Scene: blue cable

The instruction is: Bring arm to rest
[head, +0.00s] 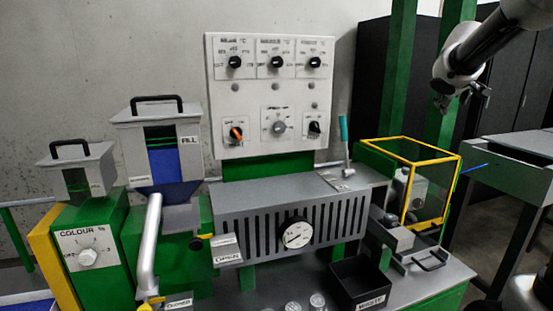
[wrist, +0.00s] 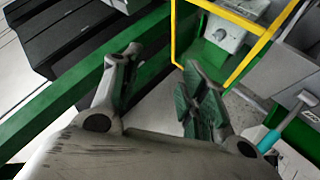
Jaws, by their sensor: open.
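My gripper (head: 443,103) hangs at the upper right of the head view, in front of a green post and above the yellow-framed guard box. In the wrist view my gripper (wrist: 162,62) has its two fingers apart, with nothing between them. The arm reaches in from the upper right corner of the head view. A short blue strip (head: 474,168), perhaps the cable, shows just right of the guard box; most of it cannot be made out.
The yellow-framed guard box (head: 432,149) stands below my gripper; its yellow frame (wrist: 262,38) is close in the wrist view. A teal-handled lever (head: 344,130) rises beside the white control panel (head: 268,95). A black waste bin (head: 358,282) sits in front.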

